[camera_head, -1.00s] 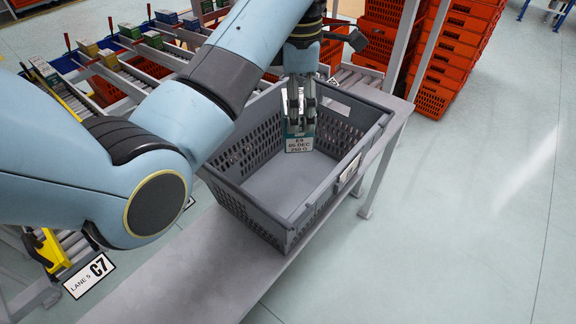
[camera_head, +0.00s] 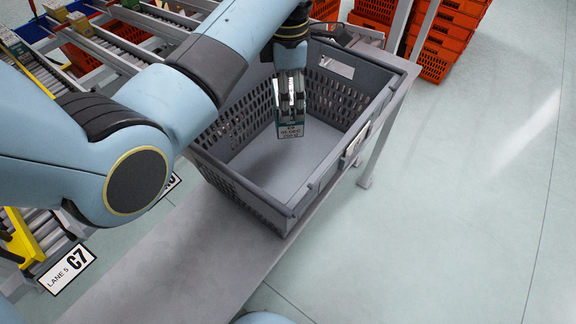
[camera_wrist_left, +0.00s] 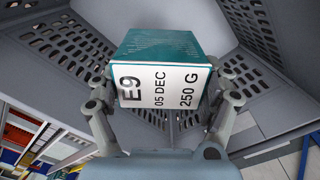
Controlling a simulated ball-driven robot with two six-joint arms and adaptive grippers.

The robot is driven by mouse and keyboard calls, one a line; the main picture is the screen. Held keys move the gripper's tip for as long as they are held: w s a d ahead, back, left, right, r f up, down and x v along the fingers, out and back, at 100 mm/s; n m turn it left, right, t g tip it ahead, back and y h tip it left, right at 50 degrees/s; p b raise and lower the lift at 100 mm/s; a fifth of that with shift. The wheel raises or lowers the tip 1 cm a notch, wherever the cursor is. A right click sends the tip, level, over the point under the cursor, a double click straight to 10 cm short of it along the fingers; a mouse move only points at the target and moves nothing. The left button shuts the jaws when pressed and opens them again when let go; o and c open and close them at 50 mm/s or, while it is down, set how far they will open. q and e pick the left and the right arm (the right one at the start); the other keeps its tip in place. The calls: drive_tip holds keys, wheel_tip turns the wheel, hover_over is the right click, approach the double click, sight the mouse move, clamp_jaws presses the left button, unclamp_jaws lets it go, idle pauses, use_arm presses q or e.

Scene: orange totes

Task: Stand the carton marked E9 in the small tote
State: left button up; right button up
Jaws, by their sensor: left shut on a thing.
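The carton marked E9 (camera_head: 290,131) is small and teal with a white label. In the left wrist view the carton (camera_wrist_left: 165,82) shows "E9, 05 DEC, 250 G" on its label. My left gripper (camera_head: 290,105) points down and is shut on the carton, with a finger on each side; it also shows in the left wrist view (camera_wrist_left: 165,105). The grey tote (camera_head: 270,212) stands on a grey bench, empty apart from the carton held within its outline. I cannot tell whether the carton touches the tote floor. My right gripper is not in view.
The tote's perforated walls surround the held carton. Roller lanes with small cartons (camera_head: 77,20) and a "LANE 5 C7" sign (camera_head: 68,268) are at the left. Stacked orange totes (camera_head: 436,55) stand at the back. The floor at the right is clear.

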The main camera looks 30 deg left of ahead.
use_arm(q)
wheel_tip(320, 180, down, 2)
drive_tip(key=shift+b, duration=0.45)
drive_tip(key=shift+s+d+f, duration=0.1)
drive_tip(key=shift+s+f, duration=0.05)
drive_tip(key=shift+f, duration=0.2)
wheel_tip(320, 180, down, 9)
drive_tip(key=shift+r, duration=0.1)
drive_tip(key=shift+f, duration=0.35)
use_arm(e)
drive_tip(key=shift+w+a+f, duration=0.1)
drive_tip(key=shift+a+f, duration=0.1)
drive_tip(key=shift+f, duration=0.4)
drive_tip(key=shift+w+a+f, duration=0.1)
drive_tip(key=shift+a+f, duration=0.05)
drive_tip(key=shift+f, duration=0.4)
use_arm(q)
drive_tip(key=shift+f, duration=0.1)
drive_tip(key=shift+f, duration=0.15)
drive_tip(key=o, duration=1.3)
drive_tip(key=shift+c, duration=0.2)
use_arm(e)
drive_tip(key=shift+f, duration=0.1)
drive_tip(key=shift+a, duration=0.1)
